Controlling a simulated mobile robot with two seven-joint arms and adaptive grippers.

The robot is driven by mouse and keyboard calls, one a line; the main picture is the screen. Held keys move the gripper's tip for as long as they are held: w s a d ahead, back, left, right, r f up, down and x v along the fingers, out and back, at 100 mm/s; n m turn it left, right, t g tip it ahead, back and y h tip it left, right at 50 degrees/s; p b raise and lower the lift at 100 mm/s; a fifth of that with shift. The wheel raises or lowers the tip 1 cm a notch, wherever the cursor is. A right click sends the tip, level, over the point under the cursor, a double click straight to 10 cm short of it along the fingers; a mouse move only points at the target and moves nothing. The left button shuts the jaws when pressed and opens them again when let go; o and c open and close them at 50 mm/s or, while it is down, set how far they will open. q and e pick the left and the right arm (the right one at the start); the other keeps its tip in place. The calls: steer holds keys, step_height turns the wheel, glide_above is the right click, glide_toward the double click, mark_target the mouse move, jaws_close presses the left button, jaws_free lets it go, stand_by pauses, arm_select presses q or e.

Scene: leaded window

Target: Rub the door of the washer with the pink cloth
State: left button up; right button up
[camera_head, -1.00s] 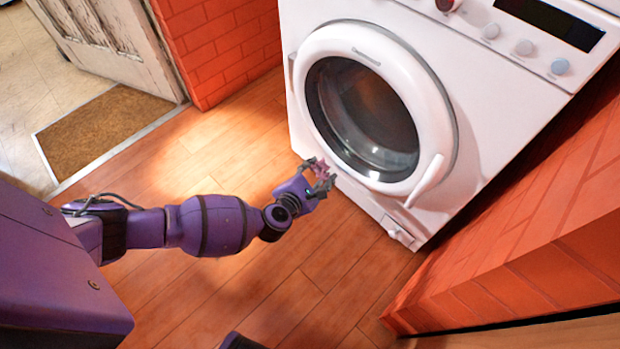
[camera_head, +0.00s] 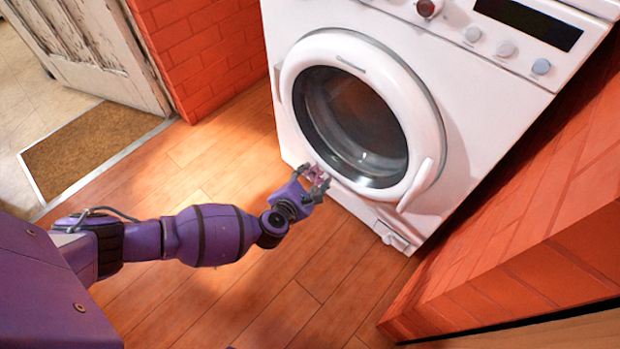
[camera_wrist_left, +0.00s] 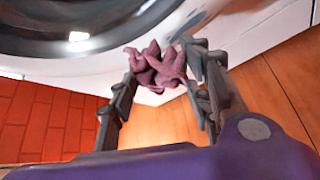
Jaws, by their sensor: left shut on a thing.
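The white washer (camera_head: 440,130) stands at the upper right in the head view. Its round door (camera_head: 292,92) is closed, with a white rim and dark glass. My left gripper (camera_head: 316,178) is shut on the crumpled pink cloth (camera_head: 313,172), at the lower edge of the door rim. In the left wrist view the cloth (camera_wrist_left: 158,66) is bunched between the fingertips of the left gripper (camera_wrist_left: 160,75), with the door rim (camera_wrist_left: 110,66) close behind it. I cannot tell whether the cloth touches the door. My right gripper is not in view.
A door handle (camera_head: 416,185) sticks out at the door's lower right. A brick wall (camera_head: 540,230) stands close on the washer's right. Wooden floor (camera_head: 270,300) lies clear below. A doormat (camera_head: 90,145) and a worn white door (camera_head: 95,50) are at the left.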

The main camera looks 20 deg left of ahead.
arm_select(q)
steer(key=shift+w+d, duration=0.15)
steer(key=shift+w, duration=0.1)
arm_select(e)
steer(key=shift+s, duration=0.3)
arm_select(q)
steer(key=shift+w+d, duration=0.1)
steer(key=shift+w, duration=0.3)
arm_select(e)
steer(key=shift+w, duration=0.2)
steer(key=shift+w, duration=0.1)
